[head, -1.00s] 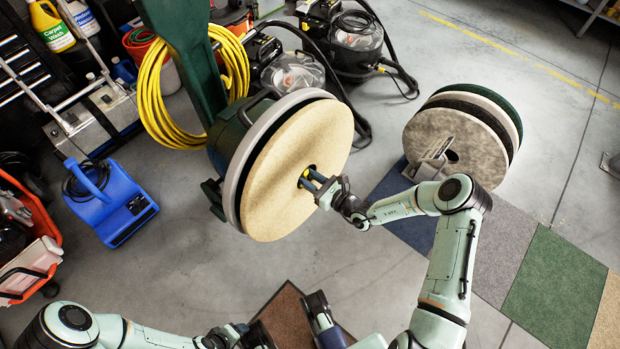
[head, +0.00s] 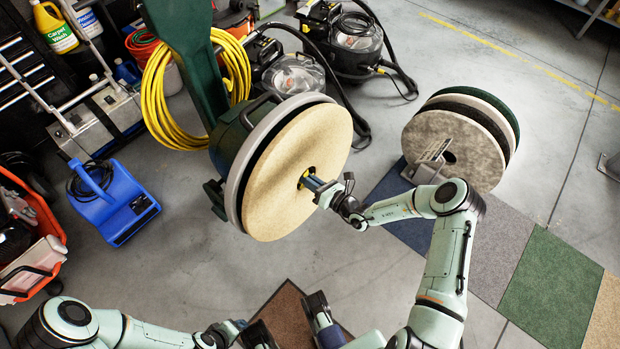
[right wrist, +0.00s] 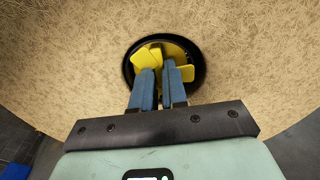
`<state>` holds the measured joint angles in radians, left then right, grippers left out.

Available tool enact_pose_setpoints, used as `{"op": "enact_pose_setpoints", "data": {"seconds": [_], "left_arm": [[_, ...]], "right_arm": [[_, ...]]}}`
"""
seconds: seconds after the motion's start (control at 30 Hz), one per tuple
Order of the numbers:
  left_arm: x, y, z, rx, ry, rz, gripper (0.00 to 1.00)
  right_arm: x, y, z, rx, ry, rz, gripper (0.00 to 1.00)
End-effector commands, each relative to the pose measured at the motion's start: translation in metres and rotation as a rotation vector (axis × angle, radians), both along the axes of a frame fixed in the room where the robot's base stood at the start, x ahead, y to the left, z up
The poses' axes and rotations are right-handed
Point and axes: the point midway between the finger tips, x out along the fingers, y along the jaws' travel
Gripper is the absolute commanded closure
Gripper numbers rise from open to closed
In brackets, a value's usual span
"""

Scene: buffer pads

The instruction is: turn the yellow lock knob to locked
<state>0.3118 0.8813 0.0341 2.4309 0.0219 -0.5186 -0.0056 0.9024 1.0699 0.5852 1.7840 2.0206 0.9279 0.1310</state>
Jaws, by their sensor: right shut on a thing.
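The yellow lock knob (right wrist: 185,60) sits in a dark round recess at the centre of a tan pad (head: 290,130), which faces my right arm. The pad is on the tilted floor machine (head: 228,140). In the right wrist view, the blue fingers of my right gripper (right wrist: 160,85) reach into the recess, with yellow lobes showing around them. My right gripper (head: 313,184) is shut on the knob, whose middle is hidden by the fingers. My left gripper (head: 258,335) is low in the head view, away from the machine; its jaws are not clear.
Another stack of round pads (head: 455,145) stands to the right, on carpet squares (head: 550,270). A coiled yellow hose (head: 160,110), a blue blower (head: 115,205) and vacuums (head: 345,45) surround the machine. Grey floor (head: 190,270) is clear in front.

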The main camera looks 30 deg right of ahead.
Motion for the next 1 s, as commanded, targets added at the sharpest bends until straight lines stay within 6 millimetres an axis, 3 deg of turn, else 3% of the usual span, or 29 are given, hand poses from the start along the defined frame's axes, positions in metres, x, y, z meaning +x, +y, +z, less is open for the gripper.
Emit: {"op": "enact_pose_setpoints", "data": {"seconds": [0.13,0.47,0.8,1.0], "left_arm": [[0.000,0.000,0.005,0.000,-0.002,0.001,0.39],[0.000,0.000,0.006,0.000,-0.002,0.001,0.39],[0.002,0.000,0.019,0.001,-0.007,0.000,0.39],[0.002,0.000,0.020,0.000,-0.007,0.000,0.39]], "right_arm": [[0.000,0.000,0.000,0.116,0.048,-0.010,1.00],[0.000,0.000,0.000,0.150,0.063,-0.014,1.00],[-0.001,0.000,0.000,0.584,0.243,-0.056,1.00],[0.000,0.000,-0.001,0.685,0.284,-0.065,1.00]]}}
